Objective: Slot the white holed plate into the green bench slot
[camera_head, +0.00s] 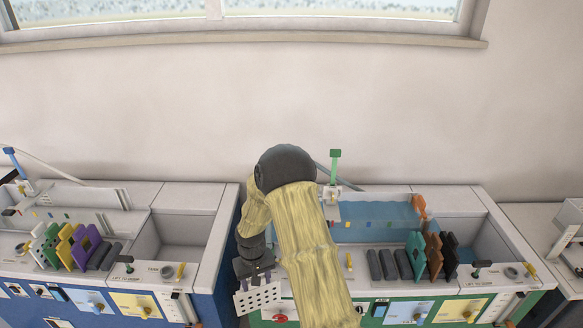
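The white holed plate (258,299) hangs at the tip of my gripper (256,279), slightly tilted, in front of the left end of the green bench (255,320). My gripper appears shut on the plate's upper edge; my arm partly hides the fingers' surroundings. On the green bench top, dark grey slot blocks (389,265) stand in a row, with green (415,256), brown (433,257) and black plates (450,254) to their right. I cannot tell which gap is the slot. My arm covers the bench's left part.
A water channel (375,231) with an orange piece (419,206) lies behind the row. A knobbed lever (478,265) and a tank (475,239) are at right. The blue bench (215,300) at left carries coloured plates (72,246). A wall closes the back.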

